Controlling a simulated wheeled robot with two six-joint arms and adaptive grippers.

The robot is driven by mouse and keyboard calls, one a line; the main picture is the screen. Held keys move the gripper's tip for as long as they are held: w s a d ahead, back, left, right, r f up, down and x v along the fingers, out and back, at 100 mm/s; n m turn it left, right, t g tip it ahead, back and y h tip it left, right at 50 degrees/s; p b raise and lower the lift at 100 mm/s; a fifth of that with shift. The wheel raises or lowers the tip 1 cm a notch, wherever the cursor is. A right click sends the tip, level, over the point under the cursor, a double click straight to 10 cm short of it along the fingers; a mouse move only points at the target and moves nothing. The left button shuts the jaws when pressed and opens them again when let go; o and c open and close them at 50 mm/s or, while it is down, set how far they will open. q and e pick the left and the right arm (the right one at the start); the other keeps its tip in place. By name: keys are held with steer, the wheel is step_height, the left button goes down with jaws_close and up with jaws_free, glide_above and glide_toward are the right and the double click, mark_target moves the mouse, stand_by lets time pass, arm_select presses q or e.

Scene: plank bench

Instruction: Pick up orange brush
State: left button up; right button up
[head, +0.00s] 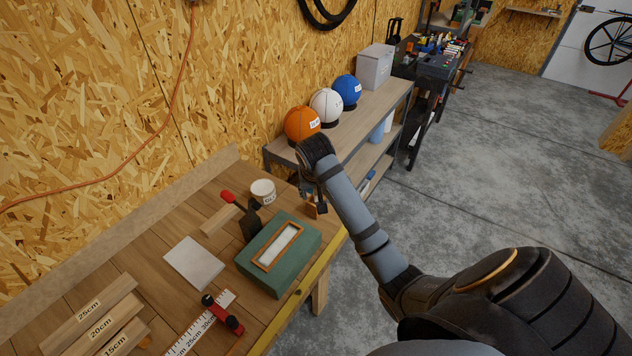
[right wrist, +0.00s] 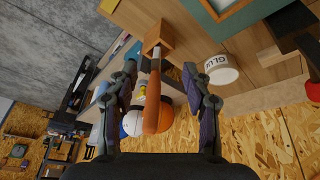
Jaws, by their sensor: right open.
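The orange brush (right wrist: 154,108) shows in the right wrist view, its rounded orange handle toward the camera. Its far end meets a small wooden block (right wrist: 159,36); I cannot tell how it sits in it. My right gripper (right wrist: 160,74) is open, one finger on each side of the brush, with gaps between the fingers and the handle. In the head view my right gripper (head: 315,197) is over the bench's far right corner, and it and my arm mostly hide the brush. My left gripper is not in view.
A white glue tub (head: 262,192) stands close left of the right gripper, near a red-handled tool (head: 241,211). A green box (head: 299,258) with a framed window lies nearer. Wooden strips (head: 95,312) and a ruler (head: 188,339) lie at the front. A shelf with balls (head: 302,124) stands behind.

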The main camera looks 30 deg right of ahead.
steer(key=w+d+r+m, duration=0.2)
steer(key=w+d+r, duration=0.1)
steer(key=w+r, duration=0.3)
steer(key=x, duration=0.1)
steer(key=p+x, duration=0.1)
steer(key=x, duration=0.1)
steer(key=p+x, duration=0.1)
steer(key=shift+s+d+f, duration=0.25)
steer(key=shift+d+f, duration=0.05)
step_height(320, 180, down, 2)
steer(key=p, duration=0.2)
steer(key=shift+w+d+f+p, duration=0.1)
steer(key=shift+f+p, duration=0.05)
steer(key=shift+p, duration=0.15)
steer(key=shift+x, duration=1.15)
steer(key=shift+w+d+f, duration=0.1)
steer(key=shift+f, duration=0.05)
jaws_close()
